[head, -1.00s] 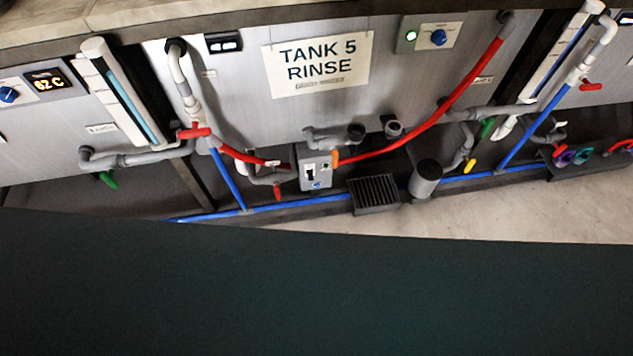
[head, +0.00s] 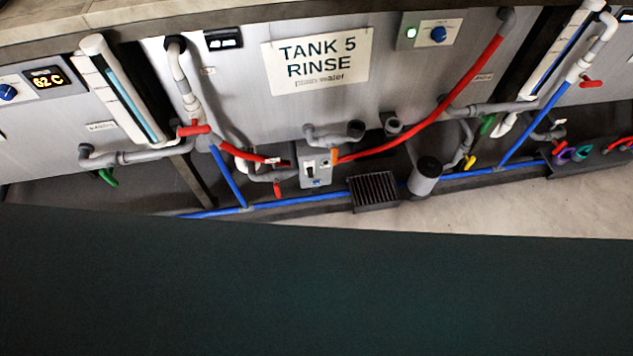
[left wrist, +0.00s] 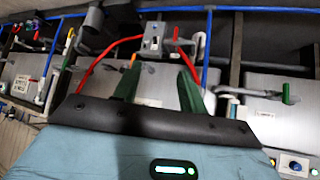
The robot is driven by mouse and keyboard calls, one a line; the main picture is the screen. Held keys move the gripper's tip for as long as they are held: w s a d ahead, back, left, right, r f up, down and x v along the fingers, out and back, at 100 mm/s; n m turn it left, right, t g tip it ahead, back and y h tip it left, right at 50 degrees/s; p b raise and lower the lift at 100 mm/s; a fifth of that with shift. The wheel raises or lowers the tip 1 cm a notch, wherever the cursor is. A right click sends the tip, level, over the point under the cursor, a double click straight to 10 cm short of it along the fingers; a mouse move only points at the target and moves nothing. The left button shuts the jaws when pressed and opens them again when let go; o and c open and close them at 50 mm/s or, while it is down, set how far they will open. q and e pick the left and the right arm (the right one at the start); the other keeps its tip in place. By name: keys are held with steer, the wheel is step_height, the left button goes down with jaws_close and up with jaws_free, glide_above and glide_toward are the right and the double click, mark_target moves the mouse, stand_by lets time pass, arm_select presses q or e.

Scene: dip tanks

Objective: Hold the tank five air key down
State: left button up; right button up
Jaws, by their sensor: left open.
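The tank five front (head: 390,85) carries a sign (head: 317,62) reading TANK 5 RINSE. At its upper left is a small black panel with two pale keys (head: 223,39); I cannot read a label, so I cannot tell whether one is the air key. A grey box (head: 315,168) with a switch sits low under the tank and shows in the left wrist view (left wrist: 153,38). My left gripper (left wrist: 158,80) is open and empty, its green fingers pointing toward the pipes and that box. It does not show in the head view. My right gripper is in neither view.
Red hoses (head: 440,112), blue pipes (head: 300,202) and grey valves run along the tank's lower front. A control box (head: 430,34) with a green light and blue knob is at upper right. A clear sight tube (head: 122,90) stands left.

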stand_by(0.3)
arm_select(q)
jaws_close()
stand_by(1.6)
